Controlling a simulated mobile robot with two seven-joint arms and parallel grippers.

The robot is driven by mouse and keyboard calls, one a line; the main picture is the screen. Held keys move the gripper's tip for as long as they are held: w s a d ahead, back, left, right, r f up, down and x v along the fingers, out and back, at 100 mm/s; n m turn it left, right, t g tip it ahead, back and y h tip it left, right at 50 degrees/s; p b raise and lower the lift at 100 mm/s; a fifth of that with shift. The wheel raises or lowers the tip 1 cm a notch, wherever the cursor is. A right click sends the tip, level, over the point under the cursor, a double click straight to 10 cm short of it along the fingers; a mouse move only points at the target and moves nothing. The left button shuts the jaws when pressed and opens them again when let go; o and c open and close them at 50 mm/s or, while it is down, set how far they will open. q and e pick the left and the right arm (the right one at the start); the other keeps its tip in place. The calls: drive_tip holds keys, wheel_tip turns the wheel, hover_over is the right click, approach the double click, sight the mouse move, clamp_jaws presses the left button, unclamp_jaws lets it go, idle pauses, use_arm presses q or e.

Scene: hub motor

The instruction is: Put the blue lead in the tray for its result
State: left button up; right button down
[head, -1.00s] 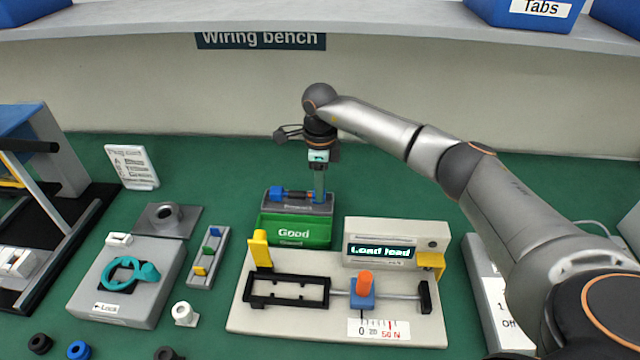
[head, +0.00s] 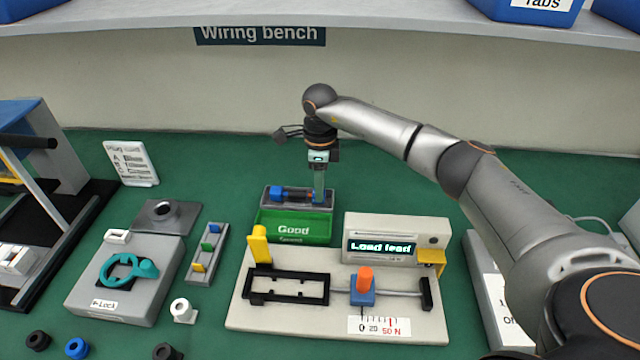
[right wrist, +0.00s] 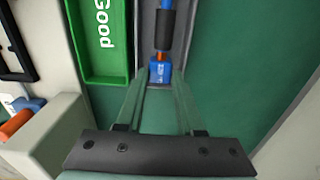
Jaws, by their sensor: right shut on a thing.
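The blue lead (head: 291,193) has blue end blocks, a dark sleeve and a bit of orange. It lies lengthwise over or in the narrow grey tray (head: 268,207), directly behind the green tray marked "Good" (head: 292,230). I cannot tell whether it touches the grey tray's floor. My right gripper (head: 319,199) points down at the lead's right end and is shut on it. In the right wrist view the lead's near blue block (right wrist: 160,72) sits between the fingertips, with the green tray (right wrist: 98,42) to the left. My left gripper is not in view.
The pull tester (head: 335,290) in front shows "Load lead" on its display (head: 382,247), and its black cradle is empty. A grey lock fixture (head: 125,280) with a teal ring stands at left. A card (head: 131,163) stands behind it. Green mat is clear behind the trays.

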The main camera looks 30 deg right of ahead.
drive_tip(key=shift+f+b, duration=0.5)
drive_tip(key=shift+f, duration=0.35)
drive_tip(key=shift+c, duration=2.3)
unclamp_jaws()
wheel_tip(320, 180, up, 13)
drive_tip(key=shift+f, duration=0.2)
drive_tip(key=shift+s+a+f, duration=0.1)
